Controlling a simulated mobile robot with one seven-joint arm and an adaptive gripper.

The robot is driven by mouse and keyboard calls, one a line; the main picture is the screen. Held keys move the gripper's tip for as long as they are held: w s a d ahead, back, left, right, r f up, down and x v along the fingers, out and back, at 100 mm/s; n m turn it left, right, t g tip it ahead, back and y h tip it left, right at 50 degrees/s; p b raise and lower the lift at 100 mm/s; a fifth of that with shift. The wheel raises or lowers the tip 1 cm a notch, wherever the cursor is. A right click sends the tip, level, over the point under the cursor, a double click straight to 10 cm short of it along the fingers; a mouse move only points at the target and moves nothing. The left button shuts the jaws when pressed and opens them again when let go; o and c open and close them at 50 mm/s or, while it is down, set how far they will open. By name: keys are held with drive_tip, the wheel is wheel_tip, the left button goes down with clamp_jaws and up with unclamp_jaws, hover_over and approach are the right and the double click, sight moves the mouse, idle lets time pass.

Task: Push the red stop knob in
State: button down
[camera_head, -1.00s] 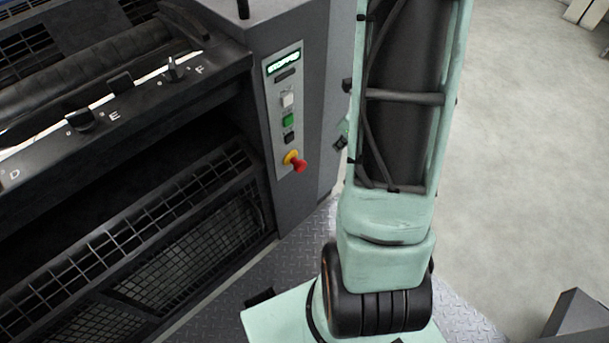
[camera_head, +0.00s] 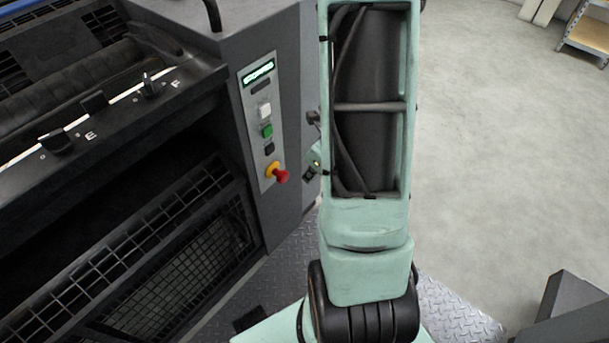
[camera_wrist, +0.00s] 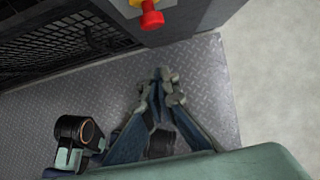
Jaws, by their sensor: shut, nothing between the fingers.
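The red stop knob (camera_head: 281,176) stands out from its yellow collar (camera_head: 271,169) at the bottom of the control panel on the dark grey machine. In the wrist view the red knob (camera_wrist: 151,18) is at the top, beyond my fingertips. My gripper (camera_wrist: 160,72) is shut and empty, its fingertips together and pointing toward the knob, with a visible gap between. In the head view my arm covers the gripper, apart from a small part beside the arm's left edge.
The panel (camera_head: 259,110) also carries a lit display (camera_head: 259,72), a white button (camera_head: 264,111), a green button (camera_head: 267,131) and a black one. Diamond-plate flooring (camera_wrist: 205,85) lies below. Pale floor to the right is open. A shelf (camera_head: 585,40) stands far right.

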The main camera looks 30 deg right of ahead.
sight(285, 174)
drive_tip(key=w+a+f+b, duration=0.2)
drive_tip(key=w+f, duration=0.4)
drive_tip(key=f, duration=0.1)
drive_tip(key=shift+w+a+f+b, duration=0.25)
drive_tip(key=shift+w+b, duration=0.1)
drive_tip(key=shift+b, duration=0.05)
drive_tip(key=shift+w+a, duration=0.3)
drive_tip(key=shift+w, duration=0.65)
drive_tip(key=shift+r, duration=0.1)
